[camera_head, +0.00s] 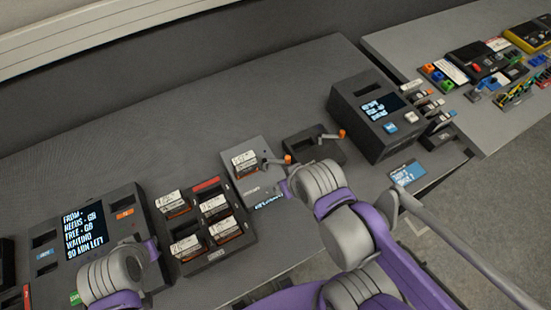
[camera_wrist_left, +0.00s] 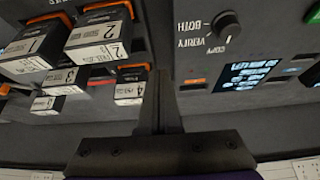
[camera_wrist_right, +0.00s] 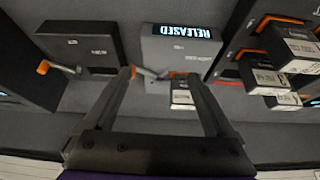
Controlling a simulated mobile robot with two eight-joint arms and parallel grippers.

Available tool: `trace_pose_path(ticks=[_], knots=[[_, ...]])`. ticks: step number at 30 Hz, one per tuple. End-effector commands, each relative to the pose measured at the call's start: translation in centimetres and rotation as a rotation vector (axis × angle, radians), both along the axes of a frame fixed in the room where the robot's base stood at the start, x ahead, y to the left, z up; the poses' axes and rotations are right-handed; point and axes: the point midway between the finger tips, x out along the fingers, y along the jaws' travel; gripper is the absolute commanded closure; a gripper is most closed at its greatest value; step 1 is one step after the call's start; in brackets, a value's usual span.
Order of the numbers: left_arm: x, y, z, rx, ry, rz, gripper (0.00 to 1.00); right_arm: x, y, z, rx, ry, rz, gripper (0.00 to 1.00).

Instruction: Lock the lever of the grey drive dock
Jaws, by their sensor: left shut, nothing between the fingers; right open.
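The grey drive dock (camera_head: 262,190) stands mid-table with a white-labelled drive (camera_head: 245,160) in it. Its lever has an orange tip (camera_head: 288,159). In the right wrist view the dock (camera_wrist_right: 182,52) shows "RELEASED" on its display (camera_wrist_right: 183,31). The lever (camera_wrist_right: 148,73) sticks out sideways from the dock. My right gripper (camera_wrist_right: 160,75) is open, with the lever appearing between its fingers; I cannot tell whether they touch it. My left gripper (camera_wrist_left: 160,72) is shut and empty above the copier box and drive tray.
A black dock (camera_head: 312,149) with its own orange-tipped lever (camera_head: 340,134) stands right beside the grey one. A tray of drives (camera_head: 245,240) and a copier box with a screen (camera_head: 85,232) are at left. A dark box (camera_head: 375,115) stands at right. The table behind is clear.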

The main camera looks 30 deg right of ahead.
Motion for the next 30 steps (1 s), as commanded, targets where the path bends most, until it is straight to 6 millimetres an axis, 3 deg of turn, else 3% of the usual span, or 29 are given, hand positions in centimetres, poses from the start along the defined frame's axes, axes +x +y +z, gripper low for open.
trace_pose_path(ticks=[1,5,14,21,30], knots=[[0.0,0.0,0.0,0.000,0.000,0.000,1.00,0.1,-0.1,0.1,0.001,0.005,-0.005,0.22],[-0.1,0.0,-0.2,0.000,0.002,0.000,1.00,1.1,-0.4,0.9,0.015,0.042,-0.036,0.45],[-0.4,0.0,-1.1,0.000,0.008,0.000,1.00,6.5,-2.9,3.9,0.086,0.247,-0.217,0.99],[-0.6,0.0,-1.7,0.000,0.012,0.000,1.00,11.2,-5.8,5.0,0.147,0.426,-0.376,1.00],[-0.9,0.0,-2.4,0.000,0.016,0.000,1.00,16.0,-9.8,4.7,0.212,0.623,-0.549,1.00]])
